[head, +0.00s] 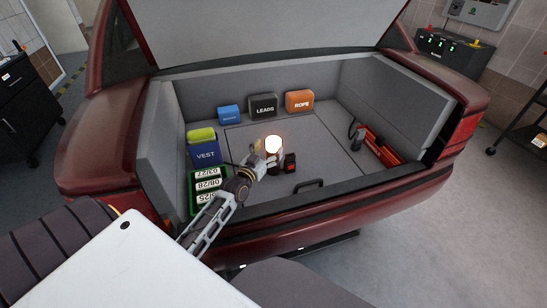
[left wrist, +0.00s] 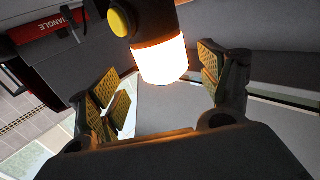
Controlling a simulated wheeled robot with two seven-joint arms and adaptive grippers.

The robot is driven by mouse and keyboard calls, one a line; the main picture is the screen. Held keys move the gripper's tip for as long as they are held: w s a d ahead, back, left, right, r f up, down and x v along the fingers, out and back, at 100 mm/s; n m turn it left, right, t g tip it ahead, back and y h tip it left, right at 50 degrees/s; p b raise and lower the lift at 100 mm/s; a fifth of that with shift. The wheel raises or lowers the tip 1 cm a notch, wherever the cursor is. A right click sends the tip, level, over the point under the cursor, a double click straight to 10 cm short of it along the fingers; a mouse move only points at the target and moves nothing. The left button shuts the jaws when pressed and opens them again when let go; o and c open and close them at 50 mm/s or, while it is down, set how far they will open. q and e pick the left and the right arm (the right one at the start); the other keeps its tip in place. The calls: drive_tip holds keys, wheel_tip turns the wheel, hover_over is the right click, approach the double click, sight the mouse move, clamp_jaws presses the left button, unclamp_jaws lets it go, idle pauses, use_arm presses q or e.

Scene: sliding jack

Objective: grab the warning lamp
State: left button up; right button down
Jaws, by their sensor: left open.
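The warning lamp (head: 273,144) has a glowing white-orange top and stands on the trunk floor near the middle. In the left wrist view the lamp (left wrist: 160,62) shows its bright lens, a dark body and a yellow button. My left gripper (head: 257,160) is at the lamp's near left side and partly hides its lower part. Its fingers (left wrist: 163,82) are spread wide, with the lens showing in the gap between them and clear space on both sides. No grip on the lamp shows. My right gripper is out of view.
A small black and red item (head: 290,163) is close right of the lamp. A green crate (head: 194,190) and VEST pouch (head: 204,153) are left; LEADS (head: 263,106) and ROPE (head: 299,101) bags behind; a red case (head: 380,148) right. A black handle (head: 309,184) is in front.

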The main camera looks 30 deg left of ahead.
sight(270, 148)
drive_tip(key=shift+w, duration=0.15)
use_arm(q)
drive_tip(key=shift+w+a+f, duration=0.1)
drive_tip(key=shift+w, duration=0.35)
drive_tip(key=shift+w+a+f+b, duration=0.1)
drive_tip(key=shift+w+f+b, duration=0.1)
drive_tip(key=shift+w, duration=0.3)
drive_tip(key=shift+w+a+f+b, duration=0.1)
drive_tip(key=shift+w+b, duration=0.05)
drive_tip(key=shift+w, duration=1.5)
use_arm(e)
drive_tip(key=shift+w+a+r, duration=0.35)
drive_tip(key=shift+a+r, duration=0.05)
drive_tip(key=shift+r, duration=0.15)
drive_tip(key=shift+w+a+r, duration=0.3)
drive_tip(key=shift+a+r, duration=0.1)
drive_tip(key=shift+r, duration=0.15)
use_arm(q)
drive_tip(key=shift+c, duration=0.3)
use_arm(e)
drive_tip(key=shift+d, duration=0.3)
